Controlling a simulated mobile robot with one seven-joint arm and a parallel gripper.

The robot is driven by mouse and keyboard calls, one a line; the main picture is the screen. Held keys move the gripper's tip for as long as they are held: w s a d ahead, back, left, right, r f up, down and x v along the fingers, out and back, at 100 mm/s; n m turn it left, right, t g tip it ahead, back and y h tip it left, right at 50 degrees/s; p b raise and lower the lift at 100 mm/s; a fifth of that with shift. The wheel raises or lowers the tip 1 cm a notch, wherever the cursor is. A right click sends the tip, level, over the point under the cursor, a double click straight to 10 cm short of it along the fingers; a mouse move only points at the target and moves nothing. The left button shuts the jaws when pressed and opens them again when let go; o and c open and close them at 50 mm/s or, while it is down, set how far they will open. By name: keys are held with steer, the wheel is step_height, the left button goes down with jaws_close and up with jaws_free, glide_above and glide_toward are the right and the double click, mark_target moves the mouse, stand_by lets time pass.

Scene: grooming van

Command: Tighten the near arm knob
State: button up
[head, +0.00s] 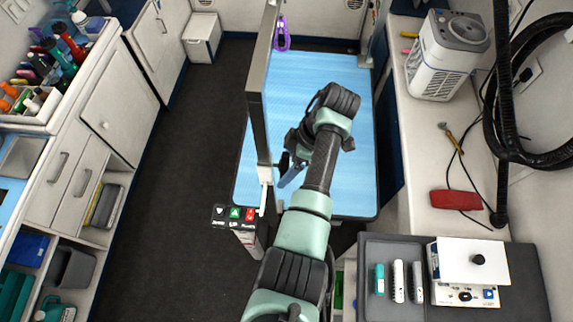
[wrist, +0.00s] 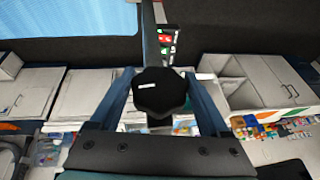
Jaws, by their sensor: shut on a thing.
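The near arm knob (wrist: 160,92) is black and lobed, with a short white mark on its face. It sits between the two blue fingers of my gripper (wrist: 158,84) in the wrist view, and the gripper is shut on it. In the head view my gripper (head: 287,172) is beside the dark upright arm post (head: 258,105), over the near left part of the blue grooming table (head: 350,190). The knob is mostly hidden by my gripper there. The post also shows behind the knob in the wrist view (wrist: 149,40).
A control box (head: 235,215) with green and red buttons stands by the table's near corner. Right counter: a white dryer unit (head: 447,55), a red case (head: 456,200) and a black hose (head: 490,120). Left: cabinets with bottles (head: 65,50). The dark floor (head: 195,150) between is clear.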

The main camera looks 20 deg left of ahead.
steer(key=shift+s+g+b, duration=0.1)
steer(key=shift+g+b, duration=0.25)
steer(key=shift+g, duration=0.35)
steer(key=o, duration=1.2)
steer(key=shift+a+h, duration=0.1)
steer(key=shift+h, duration=0.2)
steer(key=shift+w+d+r, duration=0.2)
steer(key=shift+w+r, duration=0.05)
steer(key=shift+r, duration=0.2)
steer(key=v, duration=1.2)
steer(key=shift+s, duration=0.1)
